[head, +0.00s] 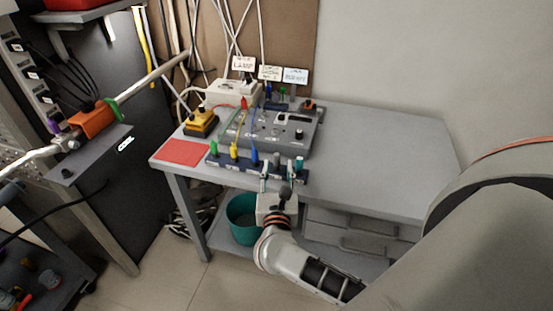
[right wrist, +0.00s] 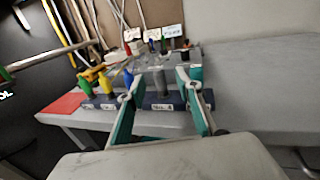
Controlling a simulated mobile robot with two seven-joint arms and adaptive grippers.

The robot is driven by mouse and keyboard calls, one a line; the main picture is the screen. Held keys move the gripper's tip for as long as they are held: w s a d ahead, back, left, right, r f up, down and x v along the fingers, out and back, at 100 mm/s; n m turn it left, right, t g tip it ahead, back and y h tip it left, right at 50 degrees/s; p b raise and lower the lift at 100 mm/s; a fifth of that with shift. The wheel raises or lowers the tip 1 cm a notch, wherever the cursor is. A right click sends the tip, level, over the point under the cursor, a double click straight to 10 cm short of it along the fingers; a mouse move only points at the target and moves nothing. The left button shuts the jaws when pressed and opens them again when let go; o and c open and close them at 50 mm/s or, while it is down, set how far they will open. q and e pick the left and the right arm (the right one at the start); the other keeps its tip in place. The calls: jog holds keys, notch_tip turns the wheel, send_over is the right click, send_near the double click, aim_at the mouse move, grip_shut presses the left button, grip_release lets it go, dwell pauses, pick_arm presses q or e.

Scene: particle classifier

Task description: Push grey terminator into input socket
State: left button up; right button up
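A grey plug, which looks like the grey terminator (head: 277,159), stands upright in a dark blue holder (head: 228,165) at the table's front edge. It also shows in the right wrist view (right wrist: 160,82). My right gripper (head: 281,165) is in front of the holder, its fingers spread to either side of the grey plug. In the right wrist view its teal finger pads (right wrist: 160,88) stand apart with a gap around the plug. A grey instrument box (head: 270,130) with knobs stands behind the holder. I cannot tell which socket is the input socket. My left gripper is not in view.
Green (head: 214,147), yellow (head: 234,150) and blue (head: 254,154) plugs stand left of the grey one. A yellow-black box (head: 201,122) and red sheet (head: 183,151) lie at the left. The table's right side is clear. A teal bin (head: 241,226) stands below.

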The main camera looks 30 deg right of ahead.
aim_at(277, 158)
jog(key=x, duration=0.6)
jog(key=shift+w+f+p, duration=0.25)
jog(key=shift+w+p, duration=0.05)
jog(key=shift+w, duration=0.15)
grip_shut()
